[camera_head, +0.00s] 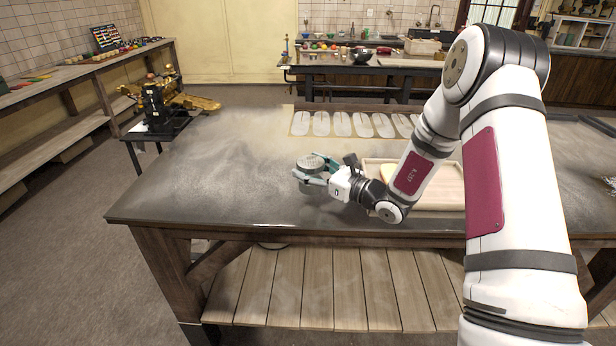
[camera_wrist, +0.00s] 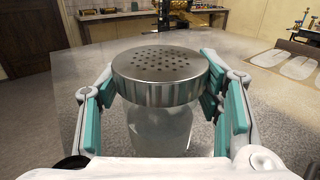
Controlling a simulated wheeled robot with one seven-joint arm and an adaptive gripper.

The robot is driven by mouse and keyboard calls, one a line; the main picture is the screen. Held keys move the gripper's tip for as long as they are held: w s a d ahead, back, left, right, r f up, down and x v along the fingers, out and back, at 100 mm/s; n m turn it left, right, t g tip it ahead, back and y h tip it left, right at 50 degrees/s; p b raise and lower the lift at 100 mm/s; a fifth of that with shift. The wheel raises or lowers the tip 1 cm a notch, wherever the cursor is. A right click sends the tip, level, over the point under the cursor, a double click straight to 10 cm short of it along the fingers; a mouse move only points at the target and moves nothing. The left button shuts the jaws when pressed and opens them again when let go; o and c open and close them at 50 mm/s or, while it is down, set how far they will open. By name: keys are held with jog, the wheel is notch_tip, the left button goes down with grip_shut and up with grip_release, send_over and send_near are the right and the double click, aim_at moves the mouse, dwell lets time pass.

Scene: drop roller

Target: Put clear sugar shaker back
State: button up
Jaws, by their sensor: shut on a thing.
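The clear sugar shaker (camera_wrist: 160,130) has a perforated metal lid (camera_wrist: 160,68) and a see-through body. It stands upright between the teal-padded fingers of my gripper (camera_wrist: 163,105) in the wrist view. My gripper is shut on it, with pads on both sides. In the head view my gripper (camera_head: 318,173) is over the front middle of the dark worktable (camera_head: 190,190), and the shaker's round lid (camera_head: 312,162) shows at its fingers. I cannot tell whether the shaker's base touches the tabletop.
A board with several pale oval shapes (camera_head: 340,124) lies along the table's back edge. The table's left part is clear. A brass machine (camera_head: 165,100) stands beyond its left edge.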

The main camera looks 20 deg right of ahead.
jog(key=shift+w, duration=0.7)
jog(key=shift+w+f, duration=0.25)
jog(key=shift+f, duration=0.7)
jog(key=shift+w+f, duration=0.2)
jog(key=shift+f, duration=0.7)
jog(key=shift+f, duration=0.15)
jog(key=o, duration=1.3)
